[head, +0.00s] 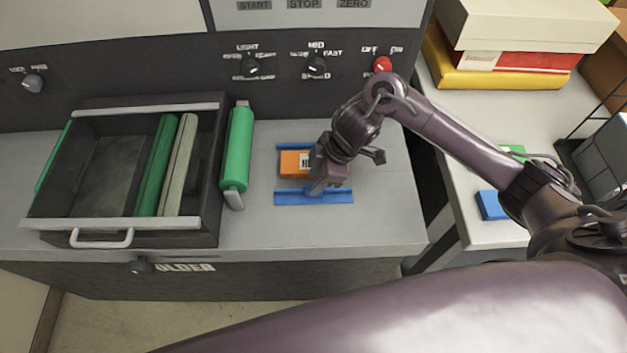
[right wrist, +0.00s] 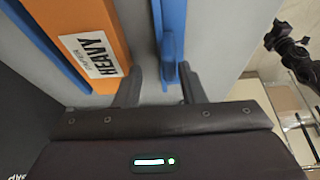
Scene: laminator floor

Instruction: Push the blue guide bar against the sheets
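The blue guide bar (head: 313,198) lies on the grey worktop on the near side of an orange block (head: 294,163), which I take for the sheets. The right wrist view shows the block (right wrist: 105,30) with a "HEAVY" label. A strip of bare grey separates it from the bar (right wrist: 170,15). A second blue bar (head: 284,147) runs along the block's far side. My right gripper (head: 317,187) is low at the near bar. Its fingers (right wrist: 162,78) are apart, one on each side of the bar's raised tab. Contact is unclear. My left gripper is not recognisable.
A side table at right holds boxes (head: 525,25) and a blue block (head: 490,205).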

